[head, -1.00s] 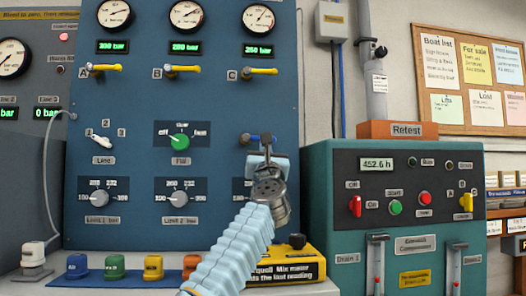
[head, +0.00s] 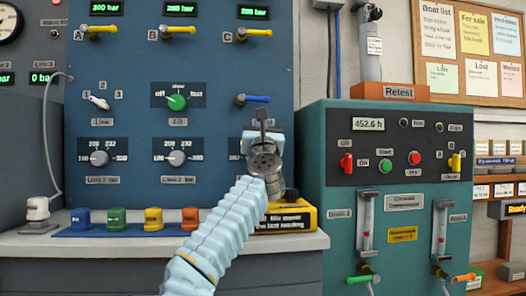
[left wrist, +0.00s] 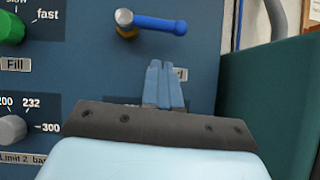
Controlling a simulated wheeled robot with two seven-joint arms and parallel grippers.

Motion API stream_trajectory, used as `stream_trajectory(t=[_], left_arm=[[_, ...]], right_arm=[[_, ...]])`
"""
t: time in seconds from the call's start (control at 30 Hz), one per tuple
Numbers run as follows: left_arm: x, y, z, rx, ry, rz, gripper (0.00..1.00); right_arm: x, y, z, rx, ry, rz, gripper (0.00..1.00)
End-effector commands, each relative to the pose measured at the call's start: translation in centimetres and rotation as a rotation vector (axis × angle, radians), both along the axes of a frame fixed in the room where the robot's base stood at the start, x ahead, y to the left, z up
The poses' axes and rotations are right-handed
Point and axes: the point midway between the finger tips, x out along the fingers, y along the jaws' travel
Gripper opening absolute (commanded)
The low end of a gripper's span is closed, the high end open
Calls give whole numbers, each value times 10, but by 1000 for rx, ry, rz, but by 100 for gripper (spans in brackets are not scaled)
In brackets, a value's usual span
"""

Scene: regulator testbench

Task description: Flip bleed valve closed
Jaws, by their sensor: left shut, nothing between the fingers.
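The valve with the blue lever (head: 253,99) is on the blue panel, below the yellow lever marked C. In the left wrist view the blue lever (left wrist: 155,24) lies nearly level, with its pivot at the left and its grip end pointing right. The label below it is mostly hidden by my fingers, so I cannot read it. My left gripper (head: 262,113) is just below the lever. In the left wrist view its blue fingertips (left wrist: 164,66) are together and empty, pointing up, with a visible gap below the lever. My right gripper is not in view.
Yellow levers (head: 178,31) run along the panel above. A green Fill knob (head: 177,102) and grey limit knobs (head: 177,158) are to the left. A yellow box (head: 300,219) sits on the ledge behind my arm. The teal compressor cabinet (head: 313,135) stands close on the right.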

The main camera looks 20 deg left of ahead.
Motion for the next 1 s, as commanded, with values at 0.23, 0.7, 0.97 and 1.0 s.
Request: stream_trajectory(t=[0.23, 0.7, 0.97, 1.0], left_arm=[[-13, -5, -5, 5, 4, 4, 0], [-65, -35, -48, 2, -1, 3, 0], [-70, -38, -52, 2, -2, 4, 0], [-70, -38, -52, 1, -2, 3, 0]], right_arm=[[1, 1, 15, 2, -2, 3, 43], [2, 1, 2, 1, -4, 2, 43], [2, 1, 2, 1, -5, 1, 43], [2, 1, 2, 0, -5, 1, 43]])
